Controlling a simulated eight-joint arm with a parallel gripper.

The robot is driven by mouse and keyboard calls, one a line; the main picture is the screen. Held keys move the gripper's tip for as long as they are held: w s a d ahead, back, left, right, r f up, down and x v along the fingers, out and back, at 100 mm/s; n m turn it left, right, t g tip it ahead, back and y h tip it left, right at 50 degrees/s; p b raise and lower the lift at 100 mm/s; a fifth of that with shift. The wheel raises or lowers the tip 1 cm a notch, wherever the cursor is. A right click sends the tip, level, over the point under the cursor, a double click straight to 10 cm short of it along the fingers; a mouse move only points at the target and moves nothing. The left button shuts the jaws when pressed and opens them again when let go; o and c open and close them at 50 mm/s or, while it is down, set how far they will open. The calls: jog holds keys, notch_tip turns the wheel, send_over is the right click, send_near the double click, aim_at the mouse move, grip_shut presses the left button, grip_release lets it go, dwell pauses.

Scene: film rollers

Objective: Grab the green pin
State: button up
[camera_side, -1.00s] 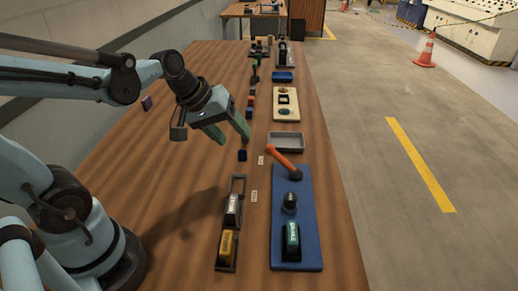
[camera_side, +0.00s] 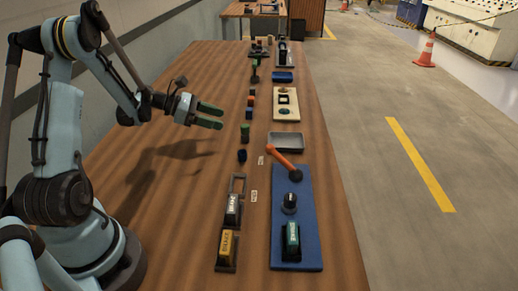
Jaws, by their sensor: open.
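The green pin (camera_side: 245,131) is a small dark-green upright piece on the wooden table, in a column of small coloured pieces. A dark blue piece (camera_side: 242,156) stands in front of it, and an orange piece (camera_side: 250,101) stands farther back. My gripper (camera_side: 221,116) is open and empty, its two green fingers pointing right. In the picture it is just left of the green pin and slightly higher. Its exact height above the table is hard to tell.
A blue board (camera_side: 308,210) at the front right carries an orange-handled lever (camera_side: 283,161), a dark knob (camera_side: 290,203) and a green block (camera_side: 292,240). A grey tray (camera_side: 286,142) lies behind it. Yellow (camera_side: 228,246) and white-labelled (camera_side: 232,209) blocks sit in a dark rack. The table's left side is clear.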

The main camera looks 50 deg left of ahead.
aim_at(242, 126)
jog(key=shift+a+f+n, duration=0.15)
jog(key=shift+a+n, duration=0.1)
jog(key=shift+n, duration=0.05)
jog(key=shift+w+d+f+t, duration=0.1)
jog(key=shift+w+f+t, duration=0.05)
jog(key=shift+t, duration=0.15)
jog(key=x, duration=1.1)
jog(key=shift+w+d+f, duration=0.1)
jog(key=shift+f, duration=0.15)
jog(key=c, duration=1)
jog(key=shift+c, duration=0.2)
jog(key=shift+r, duration=0.2)
